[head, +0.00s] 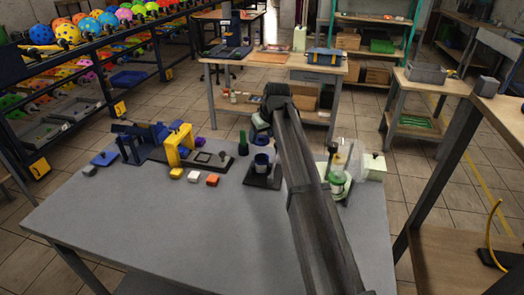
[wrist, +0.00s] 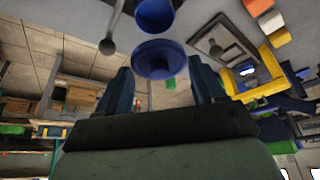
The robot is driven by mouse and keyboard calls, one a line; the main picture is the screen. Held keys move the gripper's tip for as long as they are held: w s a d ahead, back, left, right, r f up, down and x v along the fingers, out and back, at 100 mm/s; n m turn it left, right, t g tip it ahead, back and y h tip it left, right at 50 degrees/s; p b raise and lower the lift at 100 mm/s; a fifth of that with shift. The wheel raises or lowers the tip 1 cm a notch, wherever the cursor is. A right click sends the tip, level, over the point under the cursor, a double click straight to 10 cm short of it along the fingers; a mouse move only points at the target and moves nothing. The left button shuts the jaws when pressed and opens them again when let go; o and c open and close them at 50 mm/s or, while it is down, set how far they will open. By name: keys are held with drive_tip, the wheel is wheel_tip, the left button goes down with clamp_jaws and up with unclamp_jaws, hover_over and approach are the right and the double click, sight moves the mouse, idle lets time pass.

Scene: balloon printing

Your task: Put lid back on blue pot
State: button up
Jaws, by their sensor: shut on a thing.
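The blue lid (wrist: 158,57) is a round disc, held between the two fingers of my gripper (wrist: 162,78) in the wrist view. The blue pot (wrist: 154,14) shows just beyond the lid, cut off by the top edge of the picture. In the head view the pot (head: 262,162) stands upright on a dark base on the grey table. The lid (head: 262,142) is above it, apart from the rim, under my gripper (head: 262,130). My arm hides part of the area to the right of the pot, and the finger contact is small and dark.
A green bottle (head: 243,148) stands close left of the pot. A yellow frame (head: 179,146) and small coloured blocks (head: 193,177) are further left. A clear bottle with green liquid (head: 339,183) stands right of my arm. The table's (head: 190,240) front is clear.

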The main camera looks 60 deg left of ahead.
drive_tip(key=shift+d+f+m, duration=0.15)
drive_tip(key=shift+d+m, duration=0.05)
drive_tip(key=shift+m, duration=0.2)
drive_tip(key=shift+f, duration=0.1)
drive_tip(key=shift+f, duration=3)
drive_tip(key=shift+f, duration=0.2)
drive_tip(key=o, duration=1.1)
drive_tip(key=shift+c, duration=0.2)
drive_tip(key=shift+o, duration=0.2)
drive_tip(key=shift+r, duration=0.2)
drive_tip(key=shift+r, duration=3.3)
